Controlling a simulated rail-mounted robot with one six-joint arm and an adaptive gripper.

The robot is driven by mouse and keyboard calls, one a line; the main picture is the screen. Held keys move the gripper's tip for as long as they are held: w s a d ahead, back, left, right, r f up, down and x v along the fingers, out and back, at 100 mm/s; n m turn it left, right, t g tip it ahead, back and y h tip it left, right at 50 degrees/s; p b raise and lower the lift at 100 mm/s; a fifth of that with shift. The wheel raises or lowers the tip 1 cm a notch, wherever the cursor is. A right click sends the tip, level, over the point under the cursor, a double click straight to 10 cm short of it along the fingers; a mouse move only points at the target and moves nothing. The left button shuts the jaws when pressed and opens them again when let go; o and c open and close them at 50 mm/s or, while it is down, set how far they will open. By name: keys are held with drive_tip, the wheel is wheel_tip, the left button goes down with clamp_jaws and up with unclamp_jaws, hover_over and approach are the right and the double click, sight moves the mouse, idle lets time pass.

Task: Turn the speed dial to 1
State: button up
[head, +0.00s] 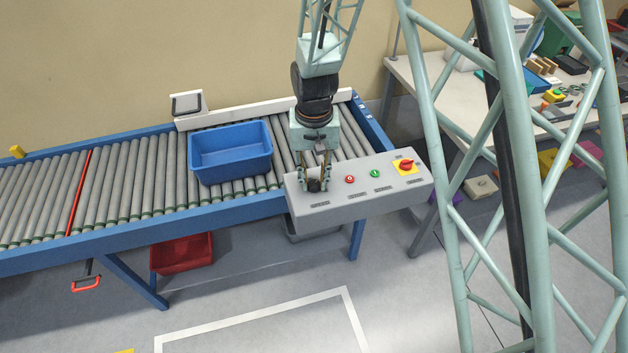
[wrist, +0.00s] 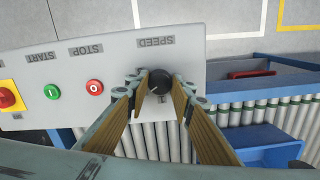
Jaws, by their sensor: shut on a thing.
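The speed dial (wrist: 158,82) is a round black knob on the grey control panel (wrist: 115,65), beside the printed word SPEED. In the wrist view my gripper (wrist: 157,85) has its fingers on either side of the dial, shut on it. A light pointer mark shows on the dial, but I cannot tell its exact setting. In the head view my gripper (head: 315,183) reaches down onto the left end of the panel. The dial (head: 313,185) shows there between the fingertips.
Right of the dial in the head view are a red stop button (head: 350,179), a green start button (head: 374,173) and a red-and-yellow switch (head: 405,165). A blue crate (head: 231,168) stands on the roller conveyor (head: 130,185) to the left. A red bin (head: 181,254) sits below.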

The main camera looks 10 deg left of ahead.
sight(314, 184)
drive_tip(key=shift+n, duration=0.3)
drive_tip(key=n+b, duration=0.1)
drive_tip(key=n, duration=1)
idle(0.6)
drive_tip(key=o, duration=0.9)
drive_tip(key=shift+r, duration=0.2)
drive_tip(key=shift+r, duration=5.85)
